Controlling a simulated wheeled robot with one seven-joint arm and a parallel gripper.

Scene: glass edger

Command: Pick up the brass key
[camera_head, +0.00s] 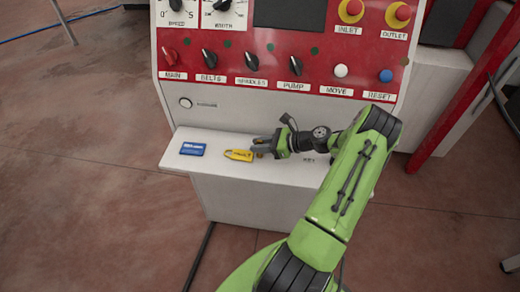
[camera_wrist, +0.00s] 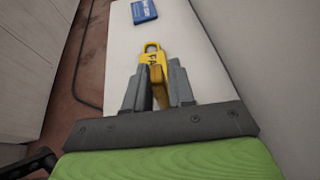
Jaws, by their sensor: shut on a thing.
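My gripper (camera_head: 262,148) is low over the right half of the white shelf, with its fingers pointing left. In the wrist view my gripper (camera_wrist: 158,88) is shut on the brass key (camera_wrist: 158,90), a darker yellow-brown piece between the fingers. Most of the key is hidden by the fingers. I cannot tell whether it still touches the shelf.
A blue card or box (camera_head: 193,149) lies on the left part of the shelf (camera_head: 215,138). The red control panel (camera_head: 235,65) with knobs and buttons rises behind the shelf. Free shelf surface lies between the blue item and the padlock.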

